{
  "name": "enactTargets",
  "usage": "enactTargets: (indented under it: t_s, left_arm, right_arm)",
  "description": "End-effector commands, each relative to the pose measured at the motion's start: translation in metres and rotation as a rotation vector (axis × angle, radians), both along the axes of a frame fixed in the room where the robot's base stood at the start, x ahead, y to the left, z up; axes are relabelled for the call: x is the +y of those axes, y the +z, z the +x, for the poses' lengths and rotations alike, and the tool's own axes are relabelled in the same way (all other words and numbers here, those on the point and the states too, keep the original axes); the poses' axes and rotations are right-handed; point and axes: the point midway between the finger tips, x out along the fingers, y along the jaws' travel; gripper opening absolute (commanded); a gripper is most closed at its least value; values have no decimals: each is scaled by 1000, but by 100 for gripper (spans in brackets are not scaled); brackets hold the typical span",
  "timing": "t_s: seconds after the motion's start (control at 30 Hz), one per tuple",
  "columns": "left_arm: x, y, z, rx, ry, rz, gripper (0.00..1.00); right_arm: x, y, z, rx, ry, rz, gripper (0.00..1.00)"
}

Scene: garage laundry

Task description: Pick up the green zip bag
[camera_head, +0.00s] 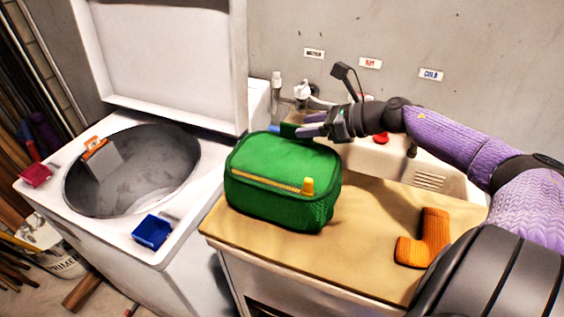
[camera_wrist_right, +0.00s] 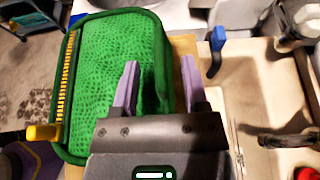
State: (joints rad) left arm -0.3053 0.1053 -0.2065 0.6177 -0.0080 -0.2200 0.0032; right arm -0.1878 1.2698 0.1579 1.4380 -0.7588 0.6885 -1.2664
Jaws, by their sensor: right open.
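The green zip bag (camera_head: 283,185) sits upright on the tan counter, its yellow zip and pull facing the front. It also fills the left of the right wrist view (camera_wrist_right: 112,60). My right gripper (camera_head: 304,131) is at the bag's back top edge, with its purple fingers apart. In the right wrist view, one finger of the right gripper (camera_wrist_right: 160,63) lies over the bag and the other is just past its edge. I cannot tell whether the fingers touch the bag. My left gripper is not in view.
An orange corduroy piece (camera_head: 424,240) lies on the counter (camera_head: 365,205) to the right. A sink (camera_head: 440,172) with taps is behind. An open-topped washer (camera_head: 185,235) stands left, with blue (camera_head: 152,232), red (camera_head: 36,174) and orange (camera_head: 96,147) items on it.

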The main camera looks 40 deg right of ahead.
Motion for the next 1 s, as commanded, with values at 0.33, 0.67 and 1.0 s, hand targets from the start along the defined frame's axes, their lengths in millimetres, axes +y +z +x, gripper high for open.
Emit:
enactTargets:
  t_s: [0.33, 0.67, 1.0]
  left_arm:
    - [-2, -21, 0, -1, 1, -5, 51]
    - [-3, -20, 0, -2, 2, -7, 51]
    - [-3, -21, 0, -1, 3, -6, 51]
  right_arm:
    - [13, -11, 26, -1, -3, 2, 57]
    - [14, -11, 26, 0, -2, 2, 36]
    - [14, -11, 26, 0, -2, 2, 0]
